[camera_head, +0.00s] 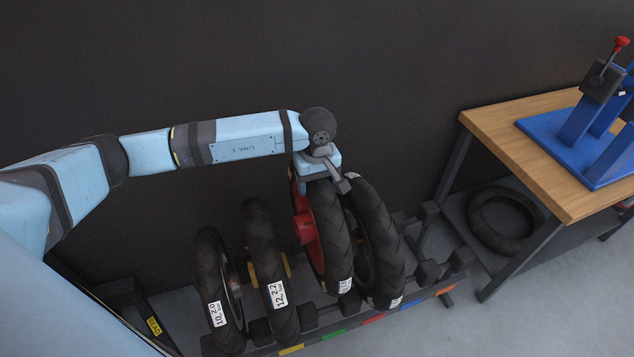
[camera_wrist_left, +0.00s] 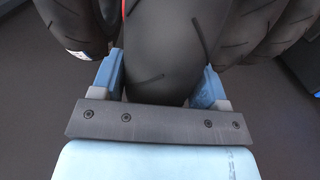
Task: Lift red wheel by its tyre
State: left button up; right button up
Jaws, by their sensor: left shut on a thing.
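The red wheel has a black tyre (camera_head: 331,232) and a red hub (camera_head: 304,226). It stands upright among other wheels over a low rack (camera_head: 345,328). My left gripper (camera_head: 322,172) is at the top of its tyre. In the left wrist view, the fingers of my left gripper (camera_wrist_left: 163,82) are on both sides of the tyre (camera_wrist_left: 165,45), shut on it. The bottom of this tyre shows a little higher than those of its neighbours. I cannot tell whether it touches the rack. My right gripper is not in view.
Another wheel (camera_head: 381,248) stands close on the right, overlapping it in the view. A yellow-hubbed wheel (camera_head: 268,265) and another wheel (camera_head: 214,285) stand on the left. A wooden-topped bench (camera_head: 500,137) with a blue stand (camera_head: 575,135) is at the right; a loose tyre (camera_head: 500,222) lies beneath. A dark wall is behind.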

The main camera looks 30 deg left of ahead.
pick_arm(q)
jog(key=shift+w+r, duration=0.1)
jog(key=shift+r, duration=0.2)
jog(key=shift+r+p, duration=1.7)
jog(key=shift+r, duration=1.95)
jog(key=shift+r+p, duration=1.15)
jog(key=shift+r, duration=1.6)
